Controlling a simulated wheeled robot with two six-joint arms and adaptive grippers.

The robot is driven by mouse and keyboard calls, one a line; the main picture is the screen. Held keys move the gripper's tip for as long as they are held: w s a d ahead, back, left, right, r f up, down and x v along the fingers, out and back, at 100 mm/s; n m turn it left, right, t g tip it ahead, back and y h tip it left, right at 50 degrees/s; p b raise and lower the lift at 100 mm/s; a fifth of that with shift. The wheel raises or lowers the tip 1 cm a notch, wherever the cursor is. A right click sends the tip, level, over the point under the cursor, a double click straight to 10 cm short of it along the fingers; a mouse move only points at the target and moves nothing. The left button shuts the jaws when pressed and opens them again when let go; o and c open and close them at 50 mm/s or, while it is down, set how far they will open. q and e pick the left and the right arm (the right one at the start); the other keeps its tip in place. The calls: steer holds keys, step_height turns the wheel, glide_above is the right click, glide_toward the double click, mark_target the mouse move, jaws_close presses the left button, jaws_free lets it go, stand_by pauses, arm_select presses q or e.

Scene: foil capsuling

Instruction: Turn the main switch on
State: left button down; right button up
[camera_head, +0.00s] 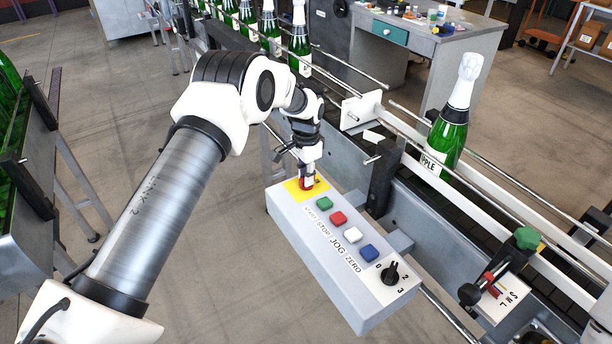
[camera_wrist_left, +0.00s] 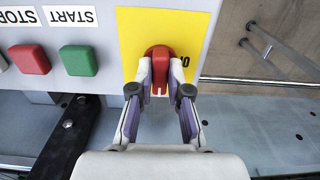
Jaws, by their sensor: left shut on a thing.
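The main switch is a red rotary knob (camera_wrist_left: 158,62) on a yellow plate (camera_wrist_left: 132,28) at the far end of a grey control box (camera_head: 350,301). My left gripper (camera_head: 307,181) is at the knob, and in the left wrist view its two fingers (camera_wrist_left: 159,82) sit on either side of the knob, shut on it. The knob's ridge points toward the gripper's palm in that view. Part of a mark shows beside the knob on the yellow plate; most of the lettering is hidden. My right gripper is not in view.
Green, red, white and blue buttons and a black selector (camera_head: 390,272) line the box. A conveyor with a green bottle (camera_head: 446,135) runs behind it, with rails and a bracket (camera_head: 360,111) close to my gripper. More bottles (camera_head: 299,40) stand farther back. Open floor lies left of the box.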

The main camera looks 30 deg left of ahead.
arm_select(q)
steer(key=shift+s+f, duration=0.15)
steer(key=shift+f, duration=0.1)
stand_by(0.3)
steer(key=c, duration=1.1)
jaws_free()
steer(key=shift+m, duration=0.3)
steer(key=shift+w, duration=0.2)
step_height(320, 180, up, 12)
